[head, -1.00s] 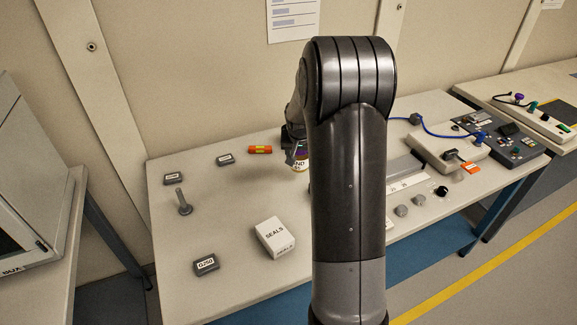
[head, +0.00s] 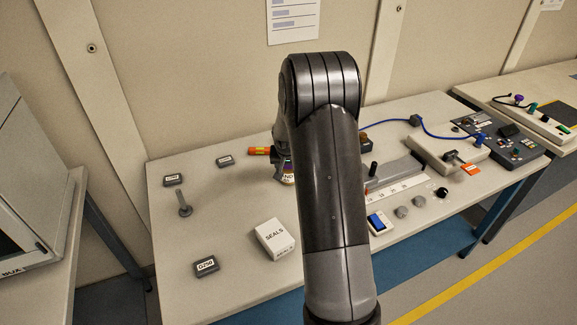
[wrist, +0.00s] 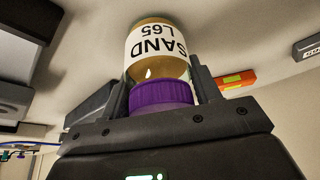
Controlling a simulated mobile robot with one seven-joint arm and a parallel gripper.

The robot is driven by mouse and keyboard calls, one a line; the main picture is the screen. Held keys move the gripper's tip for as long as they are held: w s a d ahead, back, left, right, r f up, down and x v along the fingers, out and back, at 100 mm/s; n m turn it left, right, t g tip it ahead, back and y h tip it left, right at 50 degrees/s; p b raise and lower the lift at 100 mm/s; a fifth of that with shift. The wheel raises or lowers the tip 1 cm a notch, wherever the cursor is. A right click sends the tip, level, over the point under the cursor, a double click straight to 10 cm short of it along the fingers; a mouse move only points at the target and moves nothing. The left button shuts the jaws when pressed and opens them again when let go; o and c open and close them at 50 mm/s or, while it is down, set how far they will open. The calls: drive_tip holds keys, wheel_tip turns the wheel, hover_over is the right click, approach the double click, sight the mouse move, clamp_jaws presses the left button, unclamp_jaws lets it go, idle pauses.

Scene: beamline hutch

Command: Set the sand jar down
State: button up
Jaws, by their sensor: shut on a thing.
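The sand jar is a small amber jar with a white label reading SAND L65 and a purple lid. In the wrist view the jar (wrist: 158,48) sits between the fingers of my gripper (wrist: 162,88), which are shut around its purple lid. In the head view the jar (head: 288,179) shows beside my arm, over the back middle of the table (head: 225,205). My gripper (head: 281,163) is mostly hidden behind my arm there. I cannot tell whether the jar's base touches the tabletop.
A SEALS box (head: 274,238), a grey post (head: 183,205) and several small grey labelled blocks stand to the left and front. A blue-and-white device (head: 378,222) and grey knobs are right of my arm. The left-middle tabletop is clear.

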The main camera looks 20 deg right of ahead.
drive_tip(key=o, duration=1.2)
drive_tip(key=s+a+r+n, duration=0.1)
drive_tip(key=s+a+r, duration=0.3)
drive_tip(key=r, duration=0.5)
drive_tip(key=s+a+r, duration=0.2)
drive_tip(key=s+r, duration=0.3)
drive_tip(key=r, duration=0.4)
drive_tip(key=s+a+r+n, duration=0.1)
drive_tip(key=s+a, duration=0.3)
drive_tip(key=s, duration=0.5)
drive_tip(key=s+a+r+n+t+y, duration=0.1)
drive_tip(key=s+a+r+n, duration=0.1)
drive_tip(key=s, duration=0.7)
drive_tip(key=s+a+r+n+y, duration=0.1)
drive_tip(key=s+a+r, duration=0.4)
drive_tip(key=s, duration=0.5)
drive_tip(key=shift+a+t, duration=0.3)
drive_tip(key=shift+a, duration=0.05)
